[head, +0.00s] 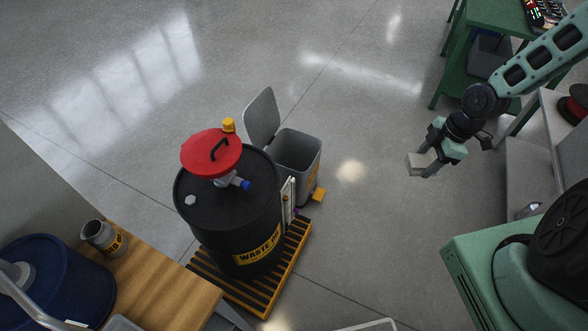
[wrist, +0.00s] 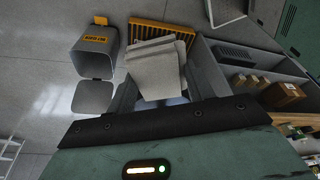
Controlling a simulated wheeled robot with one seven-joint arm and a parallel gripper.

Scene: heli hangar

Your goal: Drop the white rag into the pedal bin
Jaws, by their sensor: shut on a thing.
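The white rag (head: 416,161) is held between the fingers of my gripper (head: 428,168), in the air over bare floor, right of the bin in the head view. In the wrist view the rag (wrist: 155,66) looks like a folded pale cloth between the fingertips. The grey pedal bin (head: 312,158) stands on the floor behind the black drum, its lid (head: 262,115) swung up and its mouth open. A yellow pedal (head: 318,194) is at its base. The bin (wrist: 95,52) also shows in the wrist view, to the left of the rag and apart from it.
A black waste drum (head: 235,225) with a red funnel lid (head: 211,153) stands on a yellow-black pallet (head: 250,290) against the bin's near side. A wooden bench (head: 150,275) is at lower left, a green cabinet (head: 480,260) at lower right. Floor between gripper and bin is clear.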

